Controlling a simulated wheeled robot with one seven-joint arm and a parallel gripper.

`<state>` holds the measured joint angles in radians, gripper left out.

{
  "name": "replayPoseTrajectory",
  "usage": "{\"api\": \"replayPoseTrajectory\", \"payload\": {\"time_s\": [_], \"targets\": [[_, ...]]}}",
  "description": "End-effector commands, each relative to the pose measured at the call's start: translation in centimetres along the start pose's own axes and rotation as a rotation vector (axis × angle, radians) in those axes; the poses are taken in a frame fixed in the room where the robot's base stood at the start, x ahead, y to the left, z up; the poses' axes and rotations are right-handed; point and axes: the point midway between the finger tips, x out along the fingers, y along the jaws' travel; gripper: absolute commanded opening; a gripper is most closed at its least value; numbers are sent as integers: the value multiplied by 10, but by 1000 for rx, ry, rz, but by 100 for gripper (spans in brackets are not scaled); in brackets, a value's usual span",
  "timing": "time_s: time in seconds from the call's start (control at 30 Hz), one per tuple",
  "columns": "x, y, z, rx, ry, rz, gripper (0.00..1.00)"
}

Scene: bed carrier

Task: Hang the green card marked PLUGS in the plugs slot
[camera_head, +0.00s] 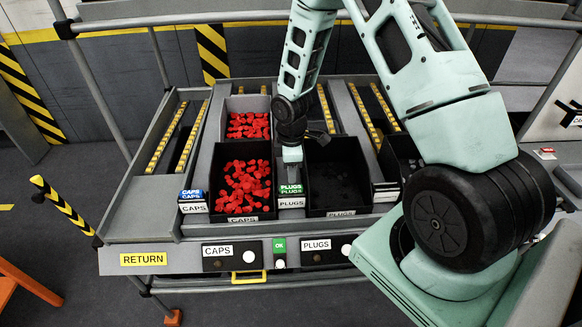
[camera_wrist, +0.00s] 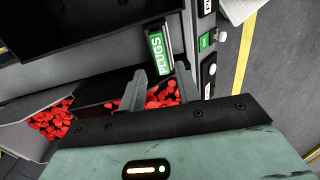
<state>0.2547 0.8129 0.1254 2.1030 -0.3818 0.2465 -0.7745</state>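The green card marked PLUGS (camera_head: 290,189) stands in a holder between the two front bins, above a white PLUGS label (camera_head: 291,202). In the wrist view the green card (camera_wrist: 157,48) shows its lettering sideways, just beyond my fingers. My gripper (camera_wrist: 160,70) is open, one finger toward each side of the card's near end; I cannot tell whether either touches it. In the head view my gripper (camera_head: 292,156) points down just behind the card, its fingertips hard to make out. A PLUGS label (camera_head: 316,244) marks the front panel's right part; the slot itself is not clear.
A bin of red caps (camera_head: 241,185) stands left of the card and a dark bin (camera_head: 338,185) right of it. Blue and white CAPS cards (camera_head: 191,200) stand farther left. The front panel has a CAPS label (camera_head: 217,250) and a green OK sign (camera_head: 279,245).

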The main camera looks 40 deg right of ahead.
Motion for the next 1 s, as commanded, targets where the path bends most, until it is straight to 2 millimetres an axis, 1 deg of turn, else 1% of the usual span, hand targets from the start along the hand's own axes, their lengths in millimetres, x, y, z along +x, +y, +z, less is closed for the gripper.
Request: {"api": "replayPoseTrajectory", "payload": {"time_s": [0.03, 0.1, 0.53, 0.7, 0.97, 1.0], "targets": [[9, 0, 0, 0, 0, 0, 33], [16, 0, 0, 0, 0, -1, 33], [54, 0, 0, 0, -1, -1, 33], [61, 0, 0, 0, 0, 0, 33], [61, 0, 0, 1, 0, 0, 33], [61, 0, 0, 1, 0, 0, 30]]}}
